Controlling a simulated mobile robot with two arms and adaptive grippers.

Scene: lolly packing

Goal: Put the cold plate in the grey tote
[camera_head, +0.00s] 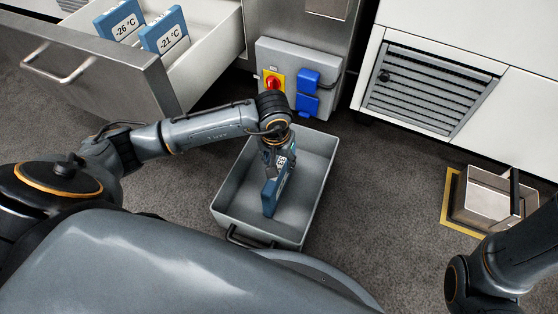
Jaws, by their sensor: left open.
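A blue cold plate (271,197) with a white label stands on edge, slightly tilted, inside the grey tote (226,198) on the floor. Its label is partly covered by my gripper and cannot be read in full. My left gripper (279,160) is open at the upper end of this plate, reaching down into the tote; whether its fingers touch the plate cannot be told. Two more blue cold plates, labelled -26 °C (120,20) and -21 °C (165,32), stand in the open drawer at upper left. My right arm shows at lower right, but its gripper is out of view.
The open drawer (95,80) juts out at upper left. A grey box with a red switch and blue sockets (290,75) is behind the tote. A metal bin (490,198) stands on a yellow-edged floor mark at right. Carpet between tote and bin is clear.

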